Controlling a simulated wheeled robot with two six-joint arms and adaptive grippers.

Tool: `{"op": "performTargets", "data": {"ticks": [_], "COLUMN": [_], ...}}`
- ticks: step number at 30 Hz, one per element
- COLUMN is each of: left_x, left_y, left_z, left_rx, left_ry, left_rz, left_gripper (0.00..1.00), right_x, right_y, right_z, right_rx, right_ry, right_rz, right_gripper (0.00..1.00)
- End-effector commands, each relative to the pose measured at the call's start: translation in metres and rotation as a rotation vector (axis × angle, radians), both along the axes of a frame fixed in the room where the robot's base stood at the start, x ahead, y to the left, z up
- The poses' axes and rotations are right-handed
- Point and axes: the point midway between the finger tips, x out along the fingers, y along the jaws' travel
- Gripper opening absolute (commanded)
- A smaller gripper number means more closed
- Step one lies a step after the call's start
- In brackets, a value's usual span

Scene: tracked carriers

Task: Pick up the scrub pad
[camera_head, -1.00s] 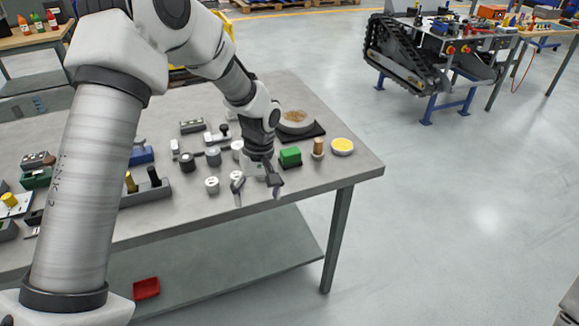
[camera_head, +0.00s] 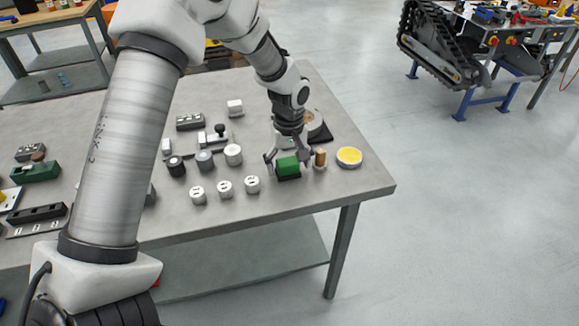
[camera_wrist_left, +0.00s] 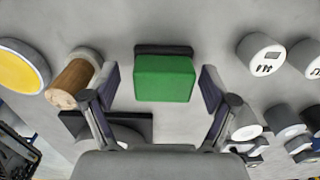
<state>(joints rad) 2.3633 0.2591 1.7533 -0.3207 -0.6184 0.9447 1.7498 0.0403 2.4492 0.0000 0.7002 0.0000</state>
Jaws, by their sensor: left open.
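The scrub pad (camera_head: 288,167) is a green block with a dark layer, lying near the table's right end. It also shows in the left wrist view (camera_wrist_left: 164,79), upper middle, between my fingers with a gap on each side. My left gripper (camera_head: 288,160) is open just over the pad, its fingers on either side. It also shows in the left wrist view (camera_wrist_left: 160,95). Whether the fingertips reach down to the table is hard to tell. My right gripper is not in view.
A wooden-topped cylinder (camera_head: 320,158) stands close right of the pad, then a yellow-topped round tin (camera_head: 349,158). White marked cylinders (camera_head: 225,188) stand to the left. A dark plate (camera_head: 321,135) with a round item lies behind. The grey table's (camera_head: 330,190) front right is clear.

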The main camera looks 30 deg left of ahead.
Motion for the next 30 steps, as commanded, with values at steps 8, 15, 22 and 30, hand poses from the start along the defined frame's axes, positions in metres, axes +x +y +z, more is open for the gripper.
{"op": "performTargets", "data": {"ticks": [8,15,22,30], "left_x": [0.000,0.000,0.000,0.001], "left_y": [0.000,0.000,0.000,0.000], "left_z": [0.001,0.000,0.002,0.029], "left_rx": [0.000,0.000,0.000,0.000], "left_ry": [-0.001,0.000,0.000,-0.004], "left_rz": [0.000,0.000,0.000,-0.001], "left_gripper": [0.43,0.16,0.15,0.15], "right_x": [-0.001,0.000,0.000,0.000], "right_y": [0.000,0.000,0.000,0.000], "right_z": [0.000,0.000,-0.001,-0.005], "right_rx": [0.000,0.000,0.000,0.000], "right_ry": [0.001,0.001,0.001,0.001], "right_rz": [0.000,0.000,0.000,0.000], "right_gripper": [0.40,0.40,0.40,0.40]}}
